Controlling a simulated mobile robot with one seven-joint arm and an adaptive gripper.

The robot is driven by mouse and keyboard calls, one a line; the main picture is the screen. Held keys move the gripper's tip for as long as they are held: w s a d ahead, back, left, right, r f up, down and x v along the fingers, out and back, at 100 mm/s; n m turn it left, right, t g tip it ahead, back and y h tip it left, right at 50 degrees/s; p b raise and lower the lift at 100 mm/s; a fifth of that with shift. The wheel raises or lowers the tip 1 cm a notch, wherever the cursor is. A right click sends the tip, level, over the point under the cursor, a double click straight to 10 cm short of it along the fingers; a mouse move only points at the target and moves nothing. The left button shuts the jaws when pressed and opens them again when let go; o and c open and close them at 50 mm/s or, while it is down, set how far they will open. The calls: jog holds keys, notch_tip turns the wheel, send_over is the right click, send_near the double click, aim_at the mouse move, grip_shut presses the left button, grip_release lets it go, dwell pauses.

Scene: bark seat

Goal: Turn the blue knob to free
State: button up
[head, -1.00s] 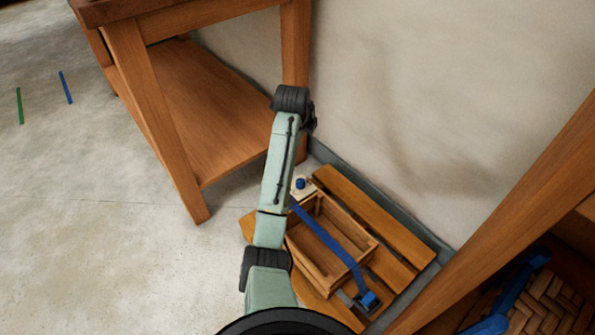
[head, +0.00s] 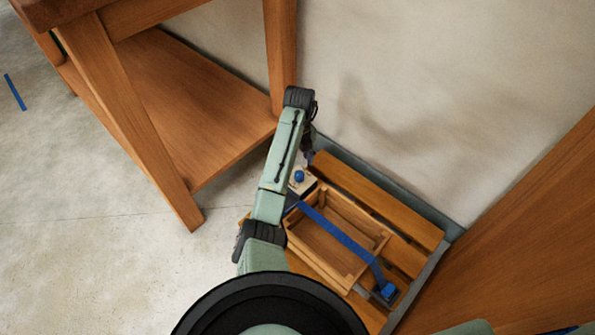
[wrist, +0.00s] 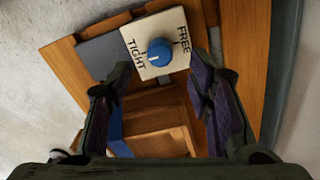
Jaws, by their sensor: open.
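The blue knob (wrist: 160,51) sits on a pale square plate (wrist: 143,32) marked TIGHT at the left and FREE at the right. The knob's white mark lies on its left side, nearer TIGHT. In the head view my arm partly hides the gripper (head: 308,160).
The crate rests on a slatted wooden pallet (head: 375,199) against the wall. A blue strap buckle (head: 388,291) is at its lower right. A wooden table (head: 135,120) stands at the left and a large wooden panel (head: 510,240) at the right. Open floor (head: 80,230) lies left.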

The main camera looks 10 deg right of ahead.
aim_at(298, 172)
notch_tip(298, 172, down, 6)
jog(key=shift+f+b, duration=0.2)
jog(key=shift+b, duration=0.4)
grip_shut()
